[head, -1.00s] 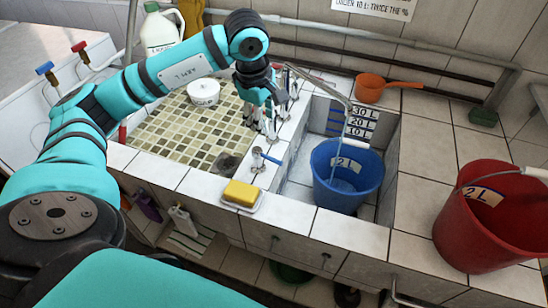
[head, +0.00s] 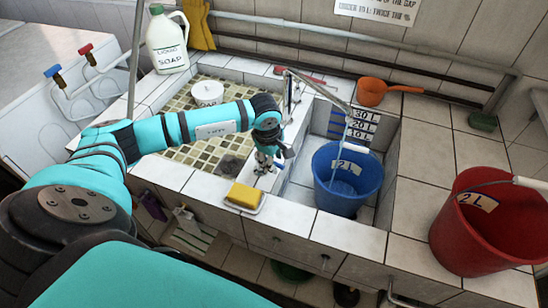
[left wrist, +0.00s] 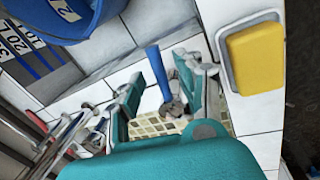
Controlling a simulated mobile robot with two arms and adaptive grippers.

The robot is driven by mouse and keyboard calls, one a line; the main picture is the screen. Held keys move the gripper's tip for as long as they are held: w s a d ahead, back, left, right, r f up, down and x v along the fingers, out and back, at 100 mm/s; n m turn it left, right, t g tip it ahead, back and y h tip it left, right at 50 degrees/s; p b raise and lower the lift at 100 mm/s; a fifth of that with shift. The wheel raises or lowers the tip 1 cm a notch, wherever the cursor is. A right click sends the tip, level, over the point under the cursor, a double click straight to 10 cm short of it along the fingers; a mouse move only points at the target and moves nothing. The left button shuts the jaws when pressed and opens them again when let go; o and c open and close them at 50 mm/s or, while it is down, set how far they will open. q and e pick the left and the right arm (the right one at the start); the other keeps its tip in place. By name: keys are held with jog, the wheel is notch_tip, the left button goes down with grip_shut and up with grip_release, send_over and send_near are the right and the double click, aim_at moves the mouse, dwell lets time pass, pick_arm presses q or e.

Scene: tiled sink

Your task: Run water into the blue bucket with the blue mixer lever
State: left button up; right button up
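The blue bucket (head: 362,192), marked 2 L, stands upright in the sink basin below the spout end (head: 349,106). My right gripper is not in view.
A yellow sponge (head: 244,195) on a white dish lies just in front of the left gripper. A red bucket (head: 468,239) stands at right, an orange scoop (head: 371,92) behind the basin. A soap jug (head: 166,42) and white tub (head: 208,93) are at the left back.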

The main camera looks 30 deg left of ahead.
pick_arm(q)
jog(key=shift+f, duration=0.1)
jog(key=c, duration=0.6)
grip_shut()
